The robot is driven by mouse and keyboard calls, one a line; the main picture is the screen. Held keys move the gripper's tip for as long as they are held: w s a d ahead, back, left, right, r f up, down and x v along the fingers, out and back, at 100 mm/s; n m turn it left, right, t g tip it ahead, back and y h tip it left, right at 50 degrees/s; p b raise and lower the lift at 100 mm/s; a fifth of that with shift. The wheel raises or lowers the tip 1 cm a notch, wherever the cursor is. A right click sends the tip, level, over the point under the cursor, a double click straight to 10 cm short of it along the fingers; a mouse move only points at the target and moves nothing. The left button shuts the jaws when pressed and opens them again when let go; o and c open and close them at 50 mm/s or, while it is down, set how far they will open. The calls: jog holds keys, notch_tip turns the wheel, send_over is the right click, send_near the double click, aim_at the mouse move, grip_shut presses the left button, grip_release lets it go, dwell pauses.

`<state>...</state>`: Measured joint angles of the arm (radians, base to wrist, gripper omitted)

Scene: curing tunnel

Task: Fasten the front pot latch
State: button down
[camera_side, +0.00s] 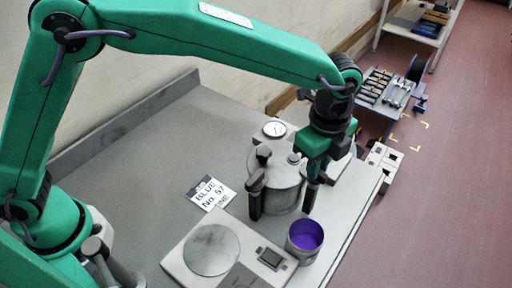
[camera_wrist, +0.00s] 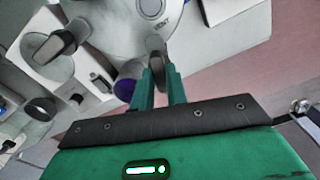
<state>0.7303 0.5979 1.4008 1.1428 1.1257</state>
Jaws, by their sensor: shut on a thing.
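The grey pot (camera_side: 284,187) stands on the bench with its round lid on; part of the lid (camera_wrist: 115,22), marked "VENT", shows in the wrist view. My gripper (camera_side: 314,178) is at the pot's right side. In the wrist view its green fingers (camera_wrist: 158,78) are shut on a dark latch handle (camera_wrist: 156,58), which is at the pot's rim. A second dark latch (camera_side: 256,196) hangs on the pot's left side and also shows in the wrist view (camera_wrist: 60,42). The fingers partly hide the gripped handle, so I cannot tell whether it is hooked.
A can of purple paint (camera_side: 305,237) stands close in front of the pot. A scale with a round plate (camera_side: 211,250) lies at front left. A "BLUE" card (camera_side: 210,193) lies left of the pot, and a dial gauge (camera_side: 274,129) is behind it. The bench's left part is clear.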

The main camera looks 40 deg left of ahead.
jog(key=shift+r+n, duration=0.1)
jog(key=shift+n, duration=1.5)
jog(key=c, duration=1.4)
grip_release()
jog(key=shift+r, duration=3.85)
